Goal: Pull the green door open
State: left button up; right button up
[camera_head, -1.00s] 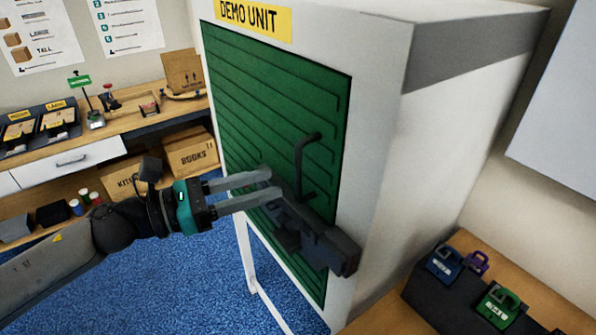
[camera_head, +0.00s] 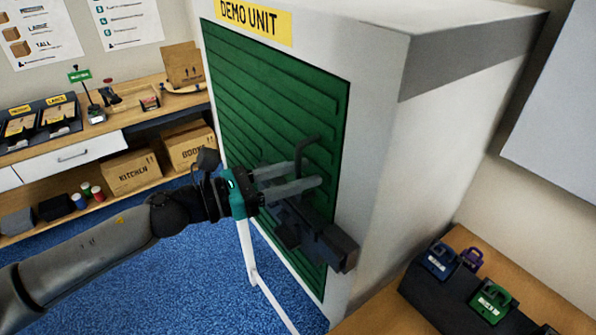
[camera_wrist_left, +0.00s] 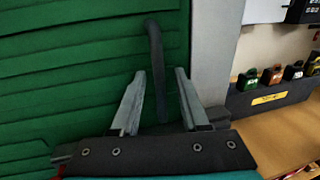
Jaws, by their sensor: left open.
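The green door (camera_head: 270,110) is a ribbed panel set in a white cabinet marked "DEMO UNIT", and it looks closed. Its dark bar handle (camera_head: 309,146) stands upright near the door's right side. My left gripper (camera_head: 308,174) is open at the handle, its two grey fingers pointing at the door. In the left wrist view the handle (camera_wrist_left: 157,65) runs down between the two spread fingers (camera_wrist_left: 160,82). I cannot tell whether either finger touches it. A dark latch-like block (camera_head: 315,235) sits below the handle. My right gripper is not in view.
A wooden bench (camera_head: 150,115) with trays stands at the back left, with cardboard boxes (camera_head: 132,171) beneath. At the lower right, a table holds a dark stand (camera_head: 440,290) with coloured padlocks. Blue carpet (camera_head: 150,260) lies open before the cabinet.

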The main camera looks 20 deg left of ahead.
pick_arm(q)
grip_shut()
dwell(0.3)
dwell(1.1)
